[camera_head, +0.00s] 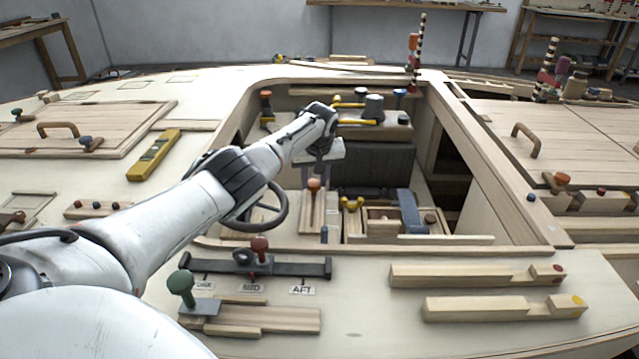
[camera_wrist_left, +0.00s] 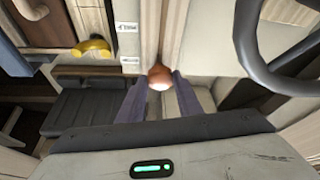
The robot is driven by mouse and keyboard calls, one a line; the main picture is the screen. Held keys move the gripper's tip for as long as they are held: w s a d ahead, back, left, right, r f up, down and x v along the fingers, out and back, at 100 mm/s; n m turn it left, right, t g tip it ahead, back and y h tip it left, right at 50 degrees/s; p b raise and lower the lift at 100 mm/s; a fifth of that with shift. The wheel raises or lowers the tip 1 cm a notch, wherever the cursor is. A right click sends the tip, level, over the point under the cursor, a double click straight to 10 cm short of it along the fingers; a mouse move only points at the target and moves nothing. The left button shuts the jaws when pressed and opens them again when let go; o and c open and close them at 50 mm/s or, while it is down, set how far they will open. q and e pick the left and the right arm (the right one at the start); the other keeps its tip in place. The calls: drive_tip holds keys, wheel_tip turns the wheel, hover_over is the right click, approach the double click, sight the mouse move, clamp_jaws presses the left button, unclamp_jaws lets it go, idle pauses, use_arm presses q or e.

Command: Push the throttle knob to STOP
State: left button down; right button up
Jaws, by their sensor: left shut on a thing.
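The throttle knob (camera_head: 314,184) is an orange-brown knob on a pale wooden slide (camera_head: 312,213) inside the open cockpit well. It also shows in the left wrist view (camera_wrist_left: 160,77), at the upper middle. My left gripper (camera_head: 316,174) reaches down over it from the left. Its two dark fingers (camera_wrist_left: 161,92) are shut on the knob, one on each side. Two small white labels (camera_wrist_left: 126,27) stand beside the slide in the wrist view; their text is too small to read. My right gripper is not in view.
A dark steering wheel (camera_head: 262,210) is close beside the slide, left of it. The well's pale rim (camera_head: 480,165) surrounds the area. A green knob (camera_head: 181,284) stands on the near deck.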

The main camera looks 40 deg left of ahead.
sight(315, 186)
use_arm(q)
drive_tip(key=c, duration=1.6)
unclamp_jaws()
drive_tip(key=shift+w+a+r, duration=0.2)
drive_tip(key=shift+a+r, duration=0.05)
drive_tip(key=shift+a, duration=0.05)
drive_tip(key=o, duration=0.3)
drive_tip(key=shift+f, duration=0.1)
drive_tip(key=shift+o, duration=0.2)
drive_tip(key=shift+d+f, duration=0.1)
drive_tip(key=shift+s+d+r+p, duration=0.1)
drive_tip(key=shift+r+p, duration=0.2)
drive_tip(key=p+v, duration=0.2)
drive_tip(key=v, duration=0.1)
drive_tip(key=shift+r, duration=0.2)
drive_tip(key=p+v, duration=0.1)
drive_tip(key=v, duration=0.5)
drive_tip(key=shift+s+p, duration=0.15)
drive_tip(key=shift+p, duration=0.2)
